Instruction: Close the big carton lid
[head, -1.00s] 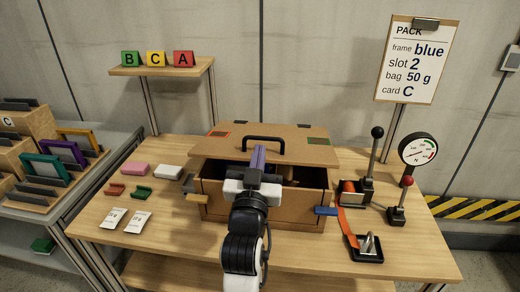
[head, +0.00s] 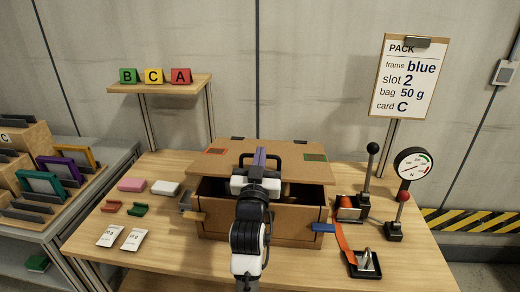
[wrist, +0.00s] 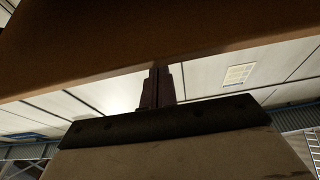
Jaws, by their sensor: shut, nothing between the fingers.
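The big carton (head: 225,222) stands on the bench with its front opening dark beneath the raised lid. My gripper (head: 259,154) is shut and empty. Its fingers point up and overlap the lid and handle in the head view. In the wrist view the fingers (wrist: 156,80) reach up to the edge of a brown panel (wrist: 150,35), probably the lid. Whether they touch it cannot be told. My arm hides part of the carton front.
Levers (head: 367,180) and a gauge (head: 415,167) stand right; an orange strap (head: 343,236) lies nearby. Pink and white blocks (head: 165,188) and bags (head: 132,239) lie left.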

